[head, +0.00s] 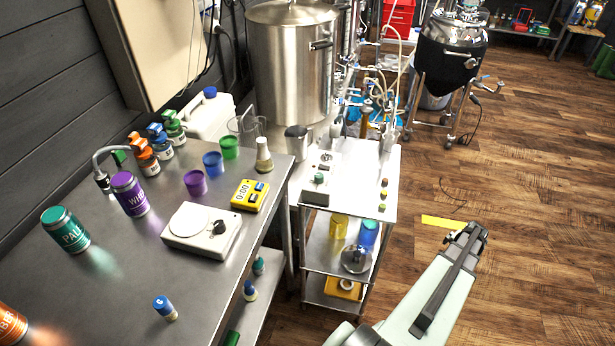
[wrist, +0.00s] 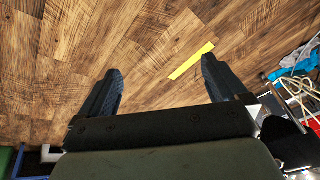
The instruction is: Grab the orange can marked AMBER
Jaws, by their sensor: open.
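The orange can marked AMBER (head: 10,325) stands on the steel table at the bottom left corner of the head view. Only part of it shows; the picture's edge cuts it off, and its label reads "BER". My gripper (wrist: 158,90) is open and empty in the wrist view, its two dark fingers apart above the wooden floor. In the head view my arm reaches over the floor at the lower right, right of the white cart and far from the can. The can is not in the wrist view.
A teal PALE can (head: 66,230) and a purple can (head: 130,194) stand beyond the orange one. A white scale (head: 202,232), a yellow timer (head: 250,195) and a small blue-capped vial (head: 165,308) are on the steel table (head: 110,300). The white cart (head: 355,185) stands between table and arm.

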